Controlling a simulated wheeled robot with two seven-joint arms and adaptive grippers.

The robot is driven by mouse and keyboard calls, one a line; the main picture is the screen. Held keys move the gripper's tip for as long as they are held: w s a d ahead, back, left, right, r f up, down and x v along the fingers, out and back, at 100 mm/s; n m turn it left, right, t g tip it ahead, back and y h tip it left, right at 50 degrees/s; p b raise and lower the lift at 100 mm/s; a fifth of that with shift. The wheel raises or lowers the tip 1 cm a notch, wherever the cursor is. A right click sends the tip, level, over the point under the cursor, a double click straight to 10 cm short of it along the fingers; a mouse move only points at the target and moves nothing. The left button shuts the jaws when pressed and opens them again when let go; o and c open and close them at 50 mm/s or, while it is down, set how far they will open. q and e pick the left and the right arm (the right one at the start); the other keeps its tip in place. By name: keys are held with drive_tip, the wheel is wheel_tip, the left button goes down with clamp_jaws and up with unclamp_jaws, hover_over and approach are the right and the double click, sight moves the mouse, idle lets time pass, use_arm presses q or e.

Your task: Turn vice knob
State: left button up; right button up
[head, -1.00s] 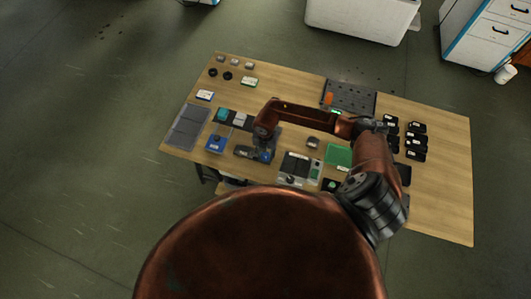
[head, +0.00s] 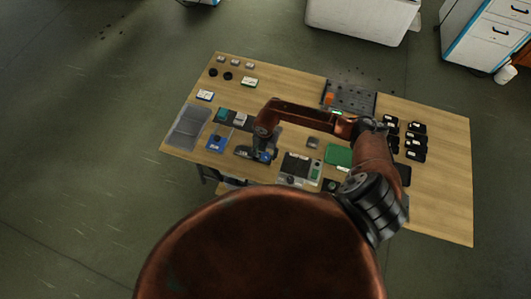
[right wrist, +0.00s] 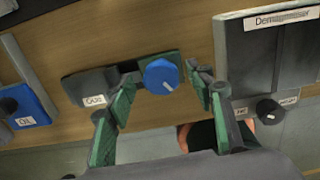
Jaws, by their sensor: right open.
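The blue vice knob (right wrist: 161,76) sits on the dark vice (right wrist: 92,88), which carries a small white label and a metal jaw part. In the head view the knob is a small blue spot (head: 265,157) at the table's near edge, partly covered by my arm. My right gripper (right wrist: 163,90) is open, with its green-padded fingers on either side of the knob; the knob shows between them, and I cannot tell whether they touch it. In the head view the right gripper (head: 262,146) points down over the vice. My left gripper is not in view.
A blue block (right wrist: 27,106) stands left of the vice, and a grey box labelled Demagnetisier (right wrist: 266,70) with a black knob stands close on the right. Several black parts (head: 414,140) lie on the right of the wooden table (head: 440,190). A perforated dark plate (head: 350,97) lies at the back.

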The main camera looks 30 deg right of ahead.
sight(266, 155)
wheel_tip(266, 155, up, 12)
idle(0.6)
